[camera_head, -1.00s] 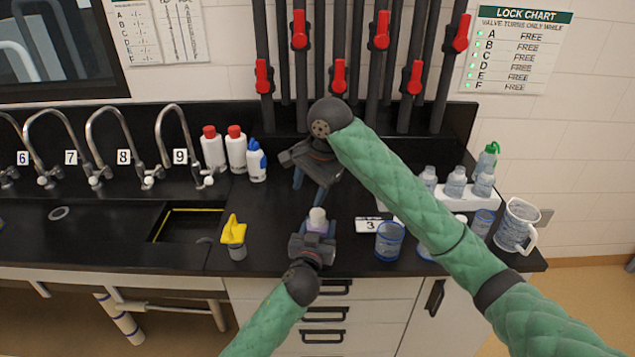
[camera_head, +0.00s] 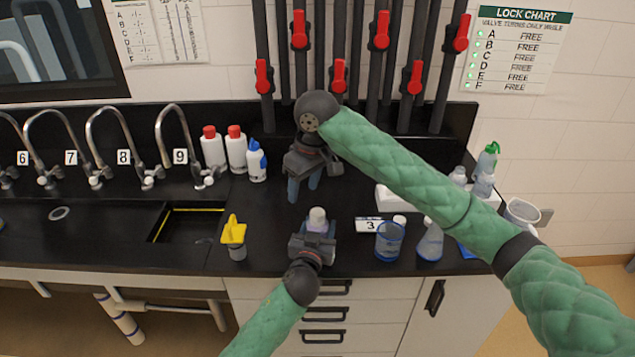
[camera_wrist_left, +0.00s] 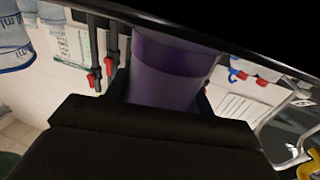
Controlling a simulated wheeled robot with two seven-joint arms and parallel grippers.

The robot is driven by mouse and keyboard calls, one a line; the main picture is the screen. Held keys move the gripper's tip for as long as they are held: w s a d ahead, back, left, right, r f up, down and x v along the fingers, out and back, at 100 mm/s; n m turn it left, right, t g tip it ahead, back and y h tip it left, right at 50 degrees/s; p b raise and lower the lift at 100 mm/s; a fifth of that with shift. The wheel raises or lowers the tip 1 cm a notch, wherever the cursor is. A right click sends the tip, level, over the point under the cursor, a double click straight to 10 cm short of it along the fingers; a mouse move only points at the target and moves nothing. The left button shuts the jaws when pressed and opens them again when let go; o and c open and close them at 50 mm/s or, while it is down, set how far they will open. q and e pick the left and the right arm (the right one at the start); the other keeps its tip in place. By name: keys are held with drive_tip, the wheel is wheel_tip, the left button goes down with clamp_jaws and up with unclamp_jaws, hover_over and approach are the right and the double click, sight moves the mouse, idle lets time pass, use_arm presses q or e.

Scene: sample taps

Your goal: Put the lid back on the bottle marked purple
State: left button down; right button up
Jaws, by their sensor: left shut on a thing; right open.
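The bottle with the purple band (camera_head: 317,221) stands upright near the front of the bench, its pale top facing up; whether that top is bare is too small to tell. My left gripper (camera_head: 316,238) is shut on it from the front. The left wrist view shows the purple band (camera_wrist_left: 170,72) close up between the fingers. My right gripper (camera_head: 304,188) is open and empty, pointing down behind the bottle and apart from it. A small white round thing (camera_head: 399,220), possibly a lid, shows behind the blue-rimmed beaker, right of the card marked 3 (camera_head: 368,225).
A blue-rimmed beaker (camera_head: 389,243) and a flask (camera_head: 430,243) stand to the right. A yellow-topped object (camera_head: 234,232) stands left, by the sink. Red-capped white bottles (camera_head: 213,150) and a blue-capped one (camera_head: 257,163) stand behind. My right arm hides part of the white rack (camera_head: 390,198).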

sight(318, 212)
drive_tip(key=n, duration=0.7)
drive_tip(key=d+n+h, duration=0.1)
drive_tip(key=n, duration=0.7)
drive_tip(key=d+n, duration=0.1)
drive_tip(key=n, duration=0.7)
drive_tip(key=shift+w+r+g, duration=0.2)
drive_tip(key=shift+w+g, duration=0.05)
drive_tip(key=shift+g, duration=0.15)
drive_tip(key=n, duration=0.4)
drive_tip(key=shift+d+n+h, duration=0.25)
drive_tip(key=shift+n+h, duration=0.05)
drive_tip(key=n, duration=0.3)
drive_tip(key=shift+w+d, duration=0.1)
drive_tip(key=shift+d, duration=0.2)
drive_tip(key=shift+f, duration=4)
